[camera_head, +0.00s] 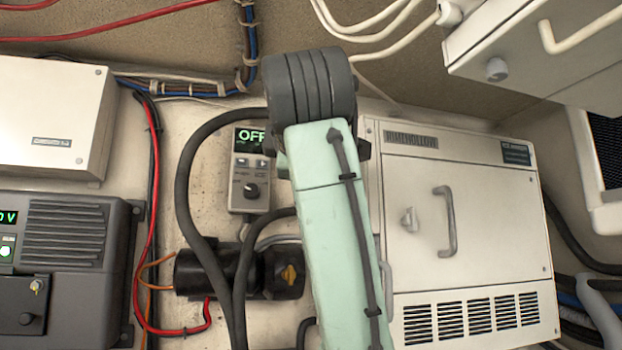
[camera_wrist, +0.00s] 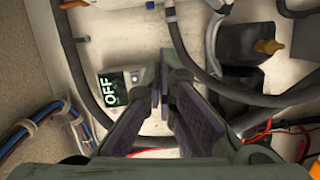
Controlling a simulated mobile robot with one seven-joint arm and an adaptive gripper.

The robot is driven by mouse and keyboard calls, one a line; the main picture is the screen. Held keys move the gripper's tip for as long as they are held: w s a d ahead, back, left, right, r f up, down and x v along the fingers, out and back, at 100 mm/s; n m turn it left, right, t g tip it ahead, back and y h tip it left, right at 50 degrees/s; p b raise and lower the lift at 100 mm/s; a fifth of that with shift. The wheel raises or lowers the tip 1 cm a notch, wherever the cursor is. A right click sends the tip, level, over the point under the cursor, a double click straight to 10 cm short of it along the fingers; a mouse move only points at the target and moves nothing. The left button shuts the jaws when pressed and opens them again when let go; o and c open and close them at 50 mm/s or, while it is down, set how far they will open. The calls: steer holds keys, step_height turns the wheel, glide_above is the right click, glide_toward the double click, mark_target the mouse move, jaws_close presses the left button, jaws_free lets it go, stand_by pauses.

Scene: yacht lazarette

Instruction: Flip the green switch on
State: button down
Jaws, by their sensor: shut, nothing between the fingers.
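A small grey control panel (camera_head: 250,170) is on the wall, with a display reading OFF in green, small buttons and a dark knob (camera_head: 251,191). The OFF display (camera_wrist: 112,89) also shows, turned sideways, in the wrist view, just left of my fingertips. I cannot make out a distinct green switch on this panel. A round green-lit button (camera_head: 5,251) shows on a dark unit at the far left. My gripper (camera_wrist: 160,86) is shut and empty in the wrist view. In the head view my arm hides it and part of the panel's right side.
A dark cylindrical device with a yellow knob (camera_head: 289,275) sits below the panel. Black hoses and red and orange cables run around it. A white cabinet (camera_head: 460,235) stands right, a white box (camera_head: 50,118) upper left, and a cable bundle (camera_head: 180,88) crosses above.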

steer(key=w+d+p, duration=0.3)
steer(key=w+p, duration=0.1)
steer(key=w, duration=0.6)
steer(key=shift+w+f+p, duration=0.25)
steer(key=shift+f+p, duration=0.05)
steer(key=shift+f, duration=0.1)
